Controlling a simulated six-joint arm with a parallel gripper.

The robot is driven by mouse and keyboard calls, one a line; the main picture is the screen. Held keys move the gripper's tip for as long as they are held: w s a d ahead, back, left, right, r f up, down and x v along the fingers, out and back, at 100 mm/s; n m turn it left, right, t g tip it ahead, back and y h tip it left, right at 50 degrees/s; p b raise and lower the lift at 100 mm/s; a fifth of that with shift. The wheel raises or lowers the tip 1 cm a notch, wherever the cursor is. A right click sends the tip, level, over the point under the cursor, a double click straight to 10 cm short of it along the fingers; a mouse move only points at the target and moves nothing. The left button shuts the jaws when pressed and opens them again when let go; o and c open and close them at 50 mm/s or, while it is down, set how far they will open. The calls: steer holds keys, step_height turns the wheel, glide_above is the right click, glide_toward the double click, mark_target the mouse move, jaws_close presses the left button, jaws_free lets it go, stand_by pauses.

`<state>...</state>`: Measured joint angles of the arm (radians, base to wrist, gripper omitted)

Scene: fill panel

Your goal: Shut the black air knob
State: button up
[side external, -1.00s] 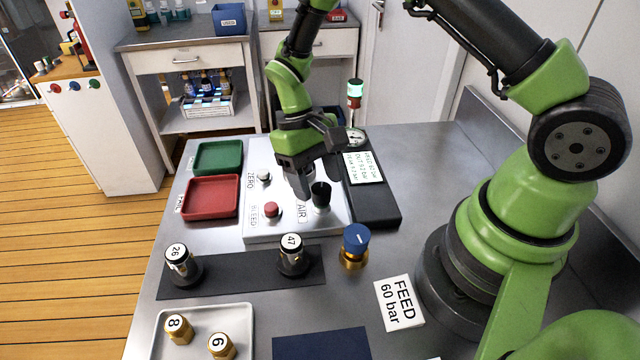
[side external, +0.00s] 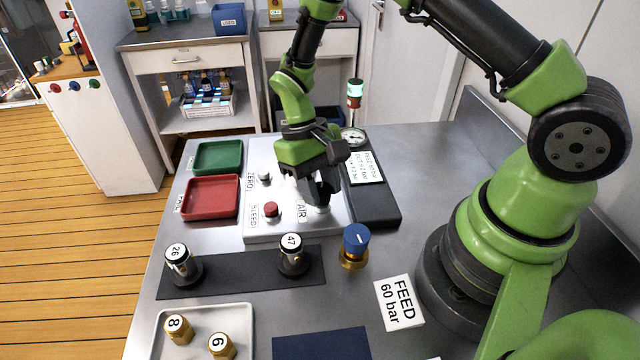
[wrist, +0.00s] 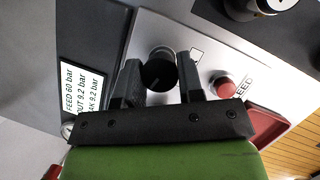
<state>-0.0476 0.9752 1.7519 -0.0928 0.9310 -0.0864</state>
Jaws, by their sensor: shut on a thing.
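The black air knob (wrist: 158,74) stands on the light panel (side external: 290,222) beside the AIR label. My gripper (wrist: 160,66) is over it, pointing down, with one finger on each side, shut on the knob. In the side external view my gripper (side external: 319,197) hides most of the knob. A faint pointer mark shows on the knob's top in the wrist view.
The red bleed button (side external: 271,209) and the zero button (side external: 264,176) are close by on the panel. A dark block with a readout card (side external: 364,167) and gauge (side external: 353,136) stands at right. The blue-topped valve (side external: 356,240) and fitting 47 (side external: 291,254) stand in front.

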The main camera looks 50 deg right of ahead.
steer(key=m+y, duration=0.1)
steer(key=m, duration=0.4)
steer(key=m+t+y, duration=0.1)
steer(key=m, duration=0.2)
steer(key=shift+d+t+y, duration=0.15)
steer(key=shift+t+y, duration=0.15)
steer(key=m+t, duration=0.1)
steer(key=m, duration=0.2)
steer(key=shift+y, duration=0.3)
steer(key=shift+s+m+t, duration=0.1)
steer(key=shift+m+t, duration=0.7)
steer(key=shift+m, duration=1.3)
steer(key=o, duration=0.9)
steer(key=shift+r, duration=0.1)
